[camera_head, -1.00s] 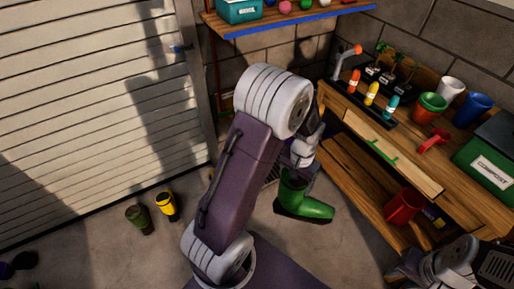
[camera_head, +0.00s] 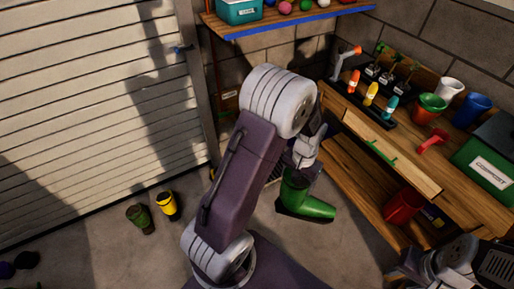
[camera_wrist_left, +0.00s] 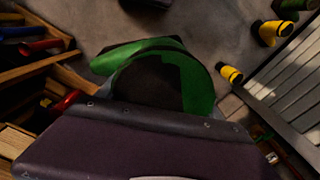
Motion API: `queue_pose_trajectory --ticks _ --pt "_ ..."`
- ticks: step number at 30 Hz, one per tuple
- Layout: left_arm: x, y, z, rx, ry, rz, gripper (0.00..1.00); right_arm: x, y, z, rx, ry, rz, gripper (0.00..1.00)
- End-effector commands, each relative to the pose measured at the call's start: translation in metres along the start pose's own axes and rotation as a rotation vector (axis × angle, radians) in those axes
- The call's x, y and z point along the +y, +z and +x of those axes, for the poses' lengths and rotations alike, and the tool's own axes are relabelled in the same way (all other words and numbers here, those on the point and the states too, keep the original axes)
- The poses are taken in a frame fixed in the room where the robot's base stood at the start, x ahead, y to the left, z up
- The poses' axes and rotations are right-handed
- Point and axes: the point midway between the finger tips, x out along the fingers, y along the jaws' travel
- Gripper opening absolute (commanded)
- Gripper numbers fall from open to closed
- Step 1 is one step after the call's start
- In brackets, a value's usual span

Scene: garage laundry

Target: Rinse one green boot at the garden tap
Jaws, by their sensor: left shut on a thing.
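A green boot (camera_head: 307,205) hangs below my left gripper (camera_head: 304,163), its toe pointing right in the head view. My left gripper is shut on the boot; its fingertips are largely hidden by the arm. In the left wrist view the boot (camera_wrist_left: 199,85) shows its dark opening beyond the purple body of my arm.
A yellow boot (camera_head: 168,206) stands by the roller door (camera_head: 80,100). The wooden bench (camera_head: 430,180) at the right carries cups, tools and a green compost box (camera_head: 488,160); a red bucket (camera_head: 403,206) is on its lower shelf. Floor between door and arm is mostly clear.

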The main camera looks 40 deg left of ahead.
Motion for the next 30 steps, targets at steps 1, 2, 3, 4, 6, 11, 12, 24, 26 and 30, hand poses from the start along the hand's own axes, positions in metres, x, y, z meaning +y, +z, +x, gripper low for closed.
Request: queue_pose_trajectory --ticks 1,2,3,4,6,11,12,24,26,30 --pt "-0.001 0.002 -0.001 0.001 0.000 -0.001 0.02 0.000 0.000 -0.001 0.000 0.000 0.000 0.36" --pt "-0.002 0.003 -0.001 0.001 0.000 -0.001 0.02 0.000 0.000 -0.002 0.000 0.000 0.000 0.36" --pt "-0.003 0.004 -0.001 0.000 0.000 -0.001 0.02 0.000 0.000 -0.002 0.000 0.000 0.000 0.36" --pt "-0.004 0.005 -0.001 0.000 0.000 -0.001 0.02 0.000 0.000 -0.002 0.000 0.000 0.000 0.36" --pt "-0.005 0.006 -0.001 0.000 0.000 0.000 0.02 0.000 0.000 -0.002 0.000 0.000 0.000 0.36" --pt "-0.005 0.006 -0.001 0.001 0.000 0.000 0.02 0.000 0.000 -0.002 0.000 0.000 0.000 0.36" --pt "-0.005 0.006 -0.001 0.001 0.000 0.000 0.02 0.000 0.000 -0.002 0.000 0.000 0.000 0.36" --pt "0.002 -0.003 -0.002 0.001 0.000 0.000 0.02 0.000 -0.001 -0.009 0.000 0.000 0.000 0.36" --pt "0.002 -0.004 -0.001 0.001 0.000 0.000 0.02 0.000 -0.001 -0.009 0.000 0.000 0.000 0.36" --pt "0.002 -0.004 -0.001 0.001 0.000 0.000 0.02 0.000 -0.001 -0.008 0.000 0.000 0.000 0.36"
